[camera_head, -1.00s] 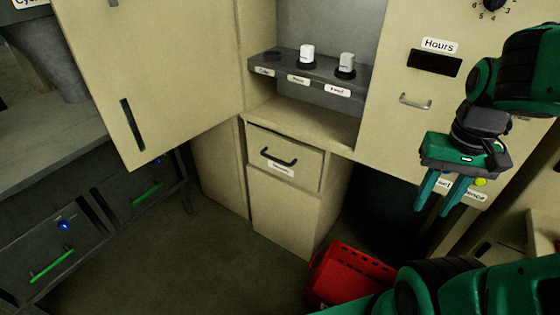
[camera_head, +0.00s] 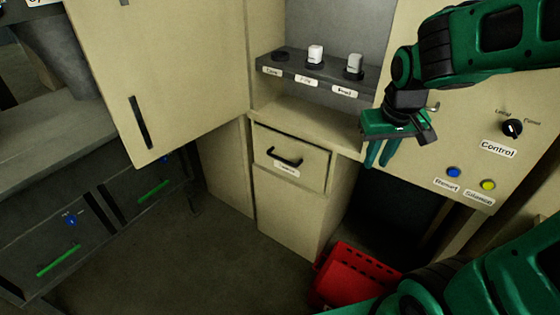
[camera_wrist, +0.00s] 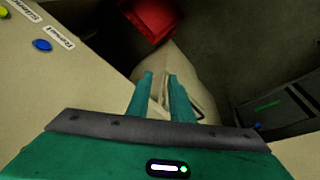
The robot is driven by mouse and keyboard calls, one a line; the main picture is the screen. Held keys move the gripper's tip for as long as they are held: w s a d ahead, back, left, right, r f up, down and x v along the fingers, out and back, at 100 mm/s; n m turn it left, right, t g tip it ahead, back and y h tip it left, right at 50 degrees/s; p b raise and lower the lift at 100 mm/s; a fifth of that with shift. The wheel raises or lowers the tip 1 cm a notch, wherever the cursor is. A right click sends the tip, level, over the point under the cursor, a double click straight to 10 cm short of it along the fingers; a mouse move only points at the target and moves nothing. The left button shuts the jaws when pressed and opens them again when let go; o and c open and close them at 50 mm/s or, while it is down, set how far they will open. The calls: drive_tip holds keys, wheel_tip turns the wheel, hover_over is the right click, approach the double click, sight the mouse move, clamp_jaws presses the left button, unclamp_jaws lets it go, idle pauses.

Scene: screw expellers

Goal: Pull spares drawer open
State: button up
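The drawer (camera_head: 312,167) is a beige front with a dark bar handle (camera_head: 285,160) and a small label under it, whose text is too small to read. It looks closed, set under the counter. My gripper (camera_head: 379,163), with green fingers pointing down, is right of the drawer and apart from it in the head view. In the wrist view the two fingers (camera_wrist: 160,76) stand apart with nothing between them, over a beige surface. Part of a dark handle (camera_wrist: 197,110) shows just right of the fingers there.
A red crate (camera_head: 352,275) stands on the floor right of the drawer cabinet. An open beige door (camera_head: 165,75) is at left. A shelf with switches (camera_head: 315,55) is above the drawer. A panel with a knob and buttons (camera_head: 454,172) is at right. Floor before the drawer is clear.

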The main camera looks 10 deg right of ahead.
drive_tip(key=w+a+f+n, duration=0.1)
drive_tip(key=w+a+f, duration=0.1)
drive_tip(key=w, duration=0.3)
drive_tip(key=w+a+f+n, duration=0.1)
drive_tip(key=w+a+f, duration=0.15)
drive_tip(key=w, duration=0.25)
drive_tip(key=n+t+h, duration=0.8)
drive_tip(key=h, duration=0.2)
approach(280, 159)
drive_tip(key=x, duration=1.1)
drive_tip(key=shift+a+f, duration=0.2)
drive_tip(key=shift+f, duration=0.05)
clamp_jaws()
